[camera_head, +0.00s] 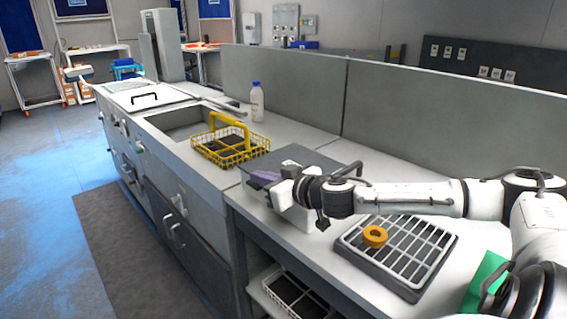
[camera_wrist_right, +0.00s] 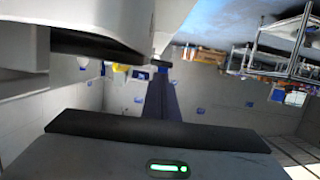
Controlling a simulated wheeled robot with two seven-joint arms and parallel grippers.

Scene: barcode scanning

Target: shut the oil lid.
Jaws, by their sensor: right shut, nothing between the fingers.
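A flat dark grey panel (camera_head: 297,158) lies level on the worktop in the head view, right behind my right gripper. It may be the oil lid. Farther left, a pale lid (camera_head: 150,100) with a black handle lies flat over the far end of the counter. I cannot tell for certain which one is the oil lid. My right gripper (camera_head: 262,179) reaches in from the right, shut and empty, at the front edge of the dark panel. I cannot tell whether it touches the panel. My left gripper is out of view.
A yellow wire basket (camera_head: 225,150) stands by the sink (camera_head: 190,122), with a clear bottle (camera_head: 257,104) behind. A tall grey back panel (camera_head: 285,85) bounds the counter.

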